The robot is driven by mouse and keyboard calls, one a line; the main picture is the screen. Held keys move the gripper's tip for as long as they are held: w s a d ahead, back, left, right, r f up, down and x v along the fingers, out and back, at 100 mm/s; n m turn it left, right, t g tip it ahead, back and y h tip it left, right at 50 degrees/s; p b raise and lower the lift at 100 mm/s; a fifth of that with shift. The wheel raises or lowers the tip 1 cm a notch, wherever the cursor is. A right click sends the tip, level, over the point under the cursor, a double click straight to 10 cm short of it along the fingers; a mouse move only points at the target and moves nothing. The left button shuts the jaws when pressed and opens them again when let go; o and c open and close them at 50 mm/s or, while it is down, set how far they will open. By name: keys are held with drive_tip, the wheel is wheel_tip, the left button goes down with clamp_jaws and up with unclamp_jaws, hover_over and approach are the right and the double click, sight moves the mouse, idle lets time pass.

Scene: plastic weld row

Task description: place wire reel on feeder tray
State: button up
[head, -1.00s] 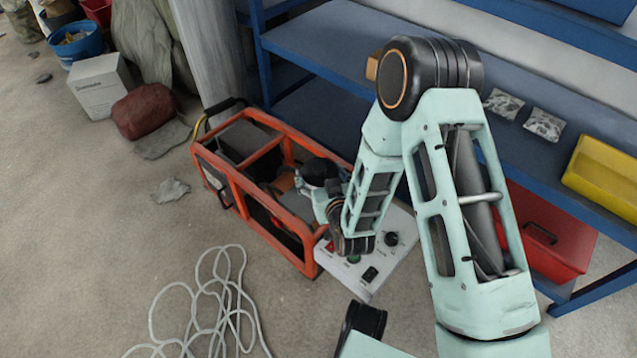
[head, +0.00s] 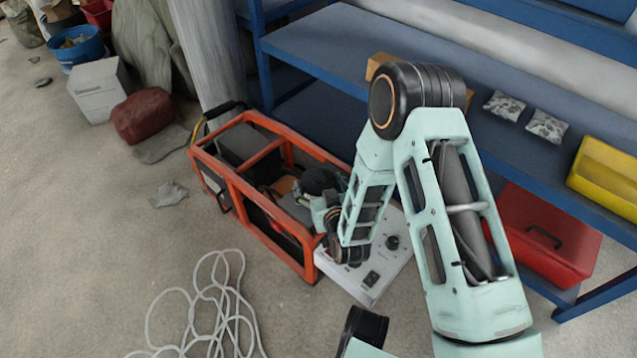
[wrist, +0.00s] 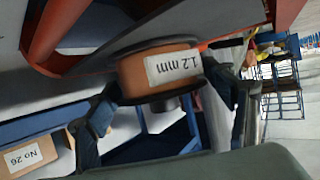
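The wire reel (wrist: 160,68) is a copper-coloured drum with black flanges and a white "1.2 mm" label. It appears upside down in the wrist view. My gripper (wrist: 160,85) has one finger at each side of the reel and looks shut on it. In the head view the reel (head: 318,181) is a dark disc at the right end of the orange frame, and my gripper (head: 320,208) is partly hidden by my arm. A dark flat surface (wrist: 115,35), perhaps the feeder tray, lies close by the reel in the wrist view; contact cannot be told.
The orange tubular frame (head: 245,205) surrounds the machine. A light control panel (head: 385,270) lies under my forearm. A blue shelf (head: 330,50) behind carries a cardboard box, two packets and a yellow bin (head: 605,165). A red toolbox (head: 550,230) and a loose white cable (head: 215,305) are also there.

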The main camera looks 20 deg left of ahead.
drive_tip(key=shift+o, duration=0.8)
drive_tip(key=shift+r, duration=0.15)
drive_tip(key=shift+s+d+r+p, duration=0.15)
drive_tip(key=shift+s+d+p, duration=0.05)
drive_tip(key=shift+s+p, duration=0.1)
drive_tip(key=p+v, duration=0.2)
drive_tip(key=v, duration=0.9)
drive_tip(key=shift+r, duration=0.1)
